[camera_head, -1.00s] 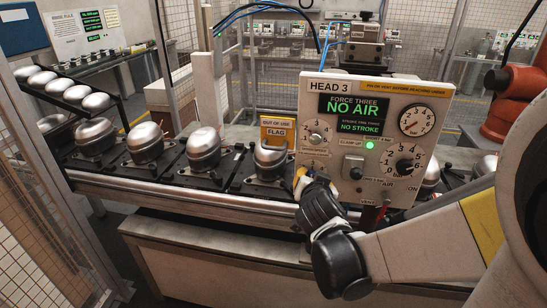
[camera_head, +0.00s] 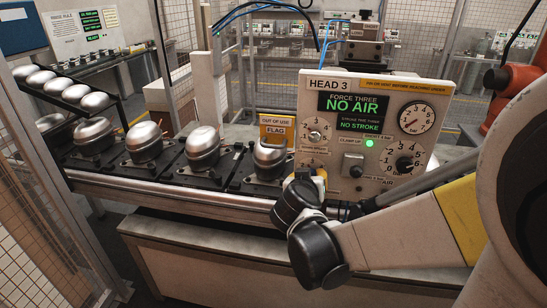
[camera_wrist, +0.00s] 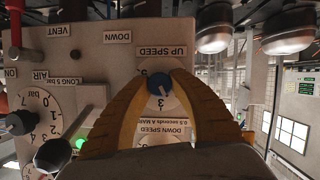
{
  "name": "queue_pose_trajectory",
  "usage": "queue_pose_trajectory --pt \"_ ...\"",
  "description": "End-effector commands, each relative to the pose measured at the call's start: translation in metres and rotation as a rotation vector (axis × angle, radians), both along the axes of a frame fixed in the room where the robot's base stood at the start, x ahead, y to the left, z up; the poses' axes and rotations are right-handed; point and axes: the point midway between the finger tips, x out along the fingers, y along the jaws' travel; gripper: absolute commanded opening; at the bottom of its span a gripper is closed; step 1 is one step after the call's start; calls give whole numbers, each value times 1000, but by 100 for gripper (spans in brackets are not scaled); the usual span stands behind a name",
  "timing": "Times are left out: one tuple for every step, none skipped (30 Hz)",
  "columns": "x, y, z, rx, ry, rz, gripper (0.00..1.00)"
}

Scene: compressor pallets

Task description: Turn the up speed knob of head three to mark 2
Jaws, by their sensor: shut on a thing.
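The head three panel (camera_head: 345,165) is a cream box with a "HEAD 3" label and green "NO AIR" text. In the wrist view the picture is upside down, and the up speed knob (camera_wrist: 160,87) is a small blue knob with a pale pointer below the "UP SPEED" label (camera_wrist: 166,52). A numeral 3 shows just below it; the other marks are largely hidden by the fingers. My gripper (camera_wrist: 160,80) has its two yellow fingers closed on the knob from both sides. In the head view my gripper (camera_head: 318,174) is at the panel's lower left and hides this knob.
The down speed dial (camera_head: 315,136) sits directly above on the panel. A clamp knob (camera_head: 354,171), a pressure dial (camera_head: 403,164) and a gauge (camera_head: 417,119) are to the right. Compressors (camera_head: 204,147) stand on the conveyor to the left. An "OUT OF USE" flag (camera_head: 276,130) stands beside the panel.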

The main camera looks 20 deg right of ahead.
Motion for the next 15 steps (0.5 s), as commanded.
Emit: queue_pose_trajectory --pt "0 1 -2 -35 26 1 0" --pt "0 1 -2 -59 42 0 0" --pt "0 1 -3 -89 63 0 0" --pt "0 1 -3 -113 79 -1 0" --pt "1 1 -3 -135 94 0 0" --pt "1 1 -3 -165 114 0 0" --pt "1 1 -3 -185 128 -1 0" --pt "0 1 -3 -206 141 0 0" --pt "0 1 -3 -233 160 -2 0" --pt "0 1 -3 -252 172 0 0" --pt "0 1 -3 -271 186 0 0" --pt "0 1 -3 -295 201 -1 0" --pt "0 1 -3 -311 212 -1 0" --pt "0 1 -3 -326 223 -2 0" --pt "0 1 -3 -347 237 -2 0"
